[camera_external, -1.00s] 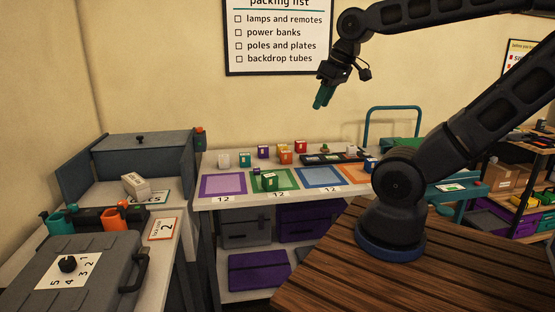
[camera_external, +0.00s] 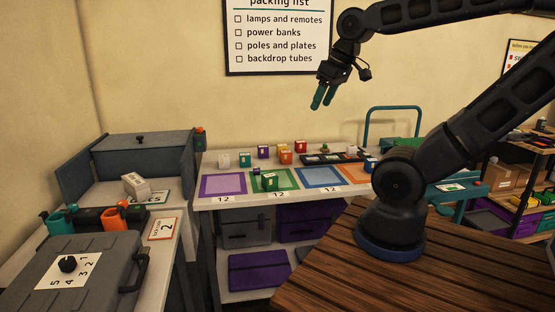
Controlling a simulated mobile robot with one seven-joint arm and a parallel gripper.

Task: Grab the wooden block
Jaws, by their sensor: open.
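My gripper (camera_external: 322,105) hangs in the air in front of the wall, above the back table. Its two green fingers point down, apart, with nothing between them. Several small coloured blocks stand below it on the white table (camera_external: 205,177). They include a white block (camera_external: 224,160), a teal block (camera_external: 245,160), an orange block (camera_external: 286,158), a red block (camera_external: 300,146) and a green block (camera_external: 269,182) on the green mat. I cannot tell which, if any, is wooden. No block touches my gripper.
Purple (camera_external: 223,186), green and blue mats lie along the table's front. A dark tray (camera_external: 333,158) stands behind them. At left are a grey case (camera_external: 75,270), orange and teal holders and a pale item (camera_external: 137,185). A teal-handled cart (camera_external: 392,109) is at right.

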